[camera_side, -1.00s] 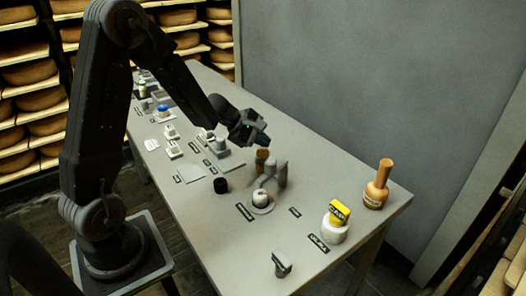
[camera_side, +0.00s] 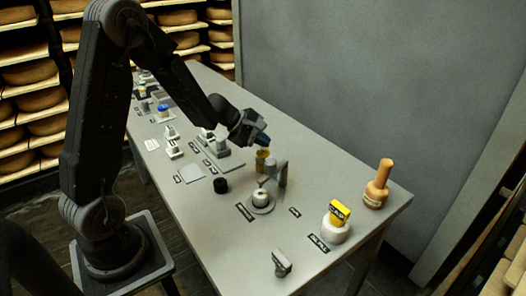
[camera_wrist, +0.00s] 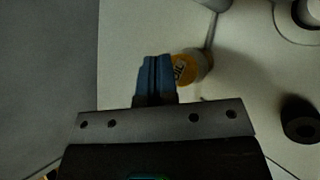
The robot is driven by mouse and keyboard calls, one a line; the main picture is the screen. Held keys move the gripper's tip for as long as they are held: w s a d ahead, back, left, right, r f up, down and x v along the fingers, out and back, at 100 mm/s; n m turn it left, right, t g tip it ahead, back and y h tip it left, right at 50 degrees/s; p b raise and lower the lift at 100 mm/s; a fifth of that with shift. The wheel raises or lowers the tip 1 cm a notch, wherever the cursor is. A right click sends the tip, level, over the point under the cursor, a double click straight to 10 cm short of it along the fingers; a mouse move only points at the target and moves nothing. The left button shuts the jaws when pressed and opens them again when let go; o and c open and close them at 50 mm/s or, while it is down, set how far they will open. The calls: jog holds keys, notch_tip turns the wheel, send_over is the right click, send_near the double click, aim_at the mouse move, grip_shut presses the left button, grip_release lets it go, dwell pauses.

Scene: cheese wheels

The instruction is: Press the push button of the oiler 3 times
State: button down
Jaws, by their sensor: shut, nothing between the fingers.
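A yellow-topped thing (camera_side: 262,158), which looks like the oiler, stands on the table just below my gripper in the side view. In the wrist view its round yellow top (camera_wrist: 184,68) carries dark lettering, too small to read surely, and a pale body shows beside it. My gripper (camera_side: 264,139) points down toward it with blue fingertips shut and empty. In the wrist view the shut fingertips (camera_wrist: 157,60) lie just left of the yellow top and overlap its edge. I cannot tell whether they touch it or whether the button is pressed down.
A grey bracket (camera_side: 281,172) stands right beside the oiler, near a white round piece on a disc (camera_side: 261,200). A black cylinder (camera_side: 220,186) is to the left. A yellow block on a white base (camera_side: 337,220) and an orange bottle (camera_side: 377,186) stand at the right.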

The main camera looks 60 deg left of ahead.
aim_at(262, 152)
jog(key=shift+f, duration=0.15)
jog(key=shift+f, duration=0.25)
jog(key=shift+f, duration=0.9)
dwell(1.1)
jog(key=shift+r, duration=1.3)
jog(key=shift+r, duration=0.15)
jog(key=shift+r, duration=2.4)
